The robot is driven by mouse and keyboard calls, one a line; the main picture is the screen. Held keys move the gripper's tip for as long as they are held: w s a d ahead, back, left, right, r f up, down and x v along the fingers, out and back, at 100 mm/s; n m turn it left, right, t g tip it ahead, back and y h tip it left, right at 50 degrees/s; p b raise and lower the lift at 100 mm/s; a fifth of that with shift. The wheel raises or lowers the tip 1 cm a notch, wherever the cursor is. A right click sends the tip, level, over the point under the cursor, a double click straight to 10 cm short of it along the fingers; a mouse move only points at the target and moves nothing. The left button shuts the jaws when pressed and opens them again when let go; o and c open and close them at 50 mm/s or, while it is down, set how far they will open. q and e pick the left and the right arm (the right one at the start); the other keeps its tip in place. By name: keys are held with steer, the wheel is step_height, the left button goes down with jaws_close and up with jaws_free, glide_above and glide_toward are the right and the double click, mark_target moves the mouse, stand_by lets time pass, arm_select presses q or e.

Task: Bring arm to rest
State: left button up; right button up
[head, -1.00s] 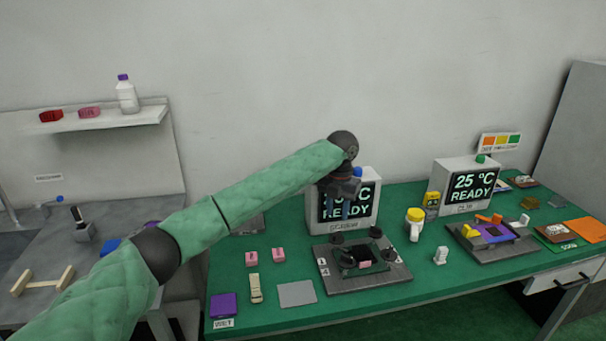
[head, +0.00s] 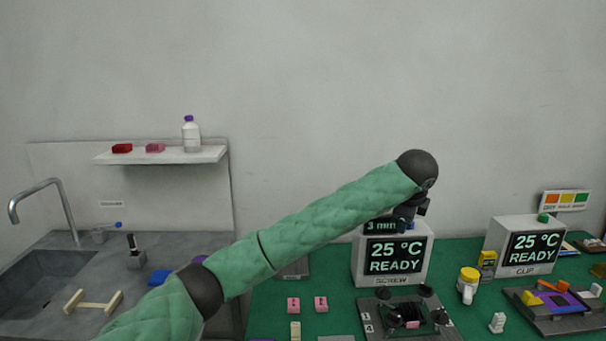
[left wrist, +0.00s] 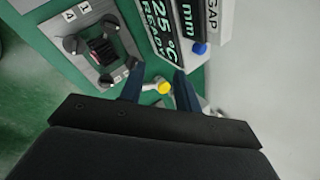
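My left arm reaches in from the left in the head view, with its gripper (head: 405,222) by the top of the SCREW display box (head: 357,262), above the green table. The left wrist view shows its two dark blue fingers (left wrist: 158,88) apart, with nothing held between them. A white bottle with a yellow cap (left wrist: 163,88) shows beyond the gap, on the table. The screw fixture (head: 372,328), a grey plate with dark knobs and a pink piece inside, lies in front of the box, apart from my gripper. My right gripper is in neither view.
The CLIP display box (head: 500,250) and its fixture (head: 560,318) are at the right. Pink blocks (head: 320,303) lie left of the screw fixture. A shelf (head: 165,156) and sink (head: 40,280) are at the left.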

arm_select(q)
steer(key=s+a+r+n+t+h, duration=0.35)
steer(key=s+a+r+n, duration=0.35)
steer(key=n, duration=0.3)
steer(key=s+a+f+n+y, duration=0.1)
steer(key=s+a+f+n, duration=0.25)
steer(key=a+f, duration=0.5)
steer(key=s+a+f+n+y, duration=0.1)
steer(key=s+a+f+n, duration=0.35)
steer(key=a, duration=0.75)
steer(key=s+a+f+n+g+y, duration=0.1)
steer(key=s+a+f+g, duration=0.1)
steer(key=s+a+f, duration=0.6)
steer(key=s+a+f+n+g, duration=0.1)
steer(key=s+f+n, duration=0.1)
steer(key=s+f, duration=0.75)
steer(key=s+a+f+n+g+y, duration=0.15)
steer(key=s+a+f, duration=0.3)
steer(key=f, duration=0.75)
steer(key=s+f+g, duration=0.3)
steer(key=s+f, duration=0.4)
steer(key=s, duration=0.5)
steer(key=shift+s+a+f, duration=0.3)
steer(key=shift+s+f, duration=0.05)
steer(key=shift+f, duration=0.05)
steer(key=shift+w+r, duration=0.1)
